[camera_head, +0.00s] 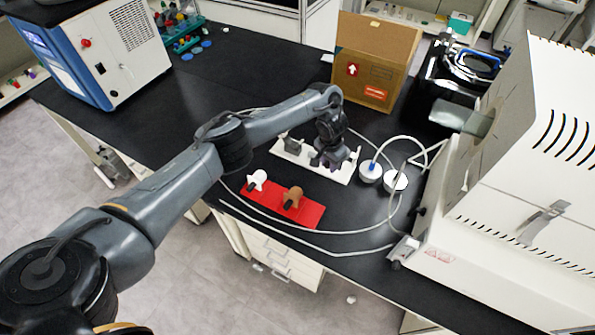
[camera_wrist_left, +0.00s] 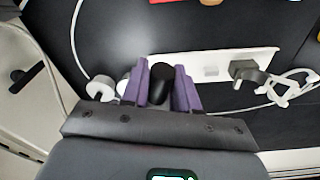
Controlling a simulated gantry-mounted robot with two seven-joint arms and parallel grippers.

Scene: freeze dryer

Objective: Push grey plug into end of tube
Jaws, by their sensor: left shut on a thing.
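My left gripper (camera_head: 333,157) has purple fingers and is over the right part of a white plate (camera_head: 310,166). In the left wrist view the fingers (camera_wrist_left: 161,72) are closed around a black rounded piece (camera_wrist_left: 160,86); whether it belongs to a plug is unclear. A grey plug-like piece (camera_head: 292,146) stands at the other end of the white plate, apart from the gripper; it also shows in the left wrist view (camera_wrist_left: 245,71). A pale tube (camera_head: 400,139) curves over the table from the white machine. My right gripper is out of view.
A red plate (camera_head: 270,206) holds a white piece (camera_head: 257,180) and a brown piece (camera_head: 292,197). Two round white caps, one in front (camera_head: 396,181), sit right of the white plate. A cardboard box (camera_head: 372,65) stands behind; the white machine (camera_head: 500,215) blocks the right.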

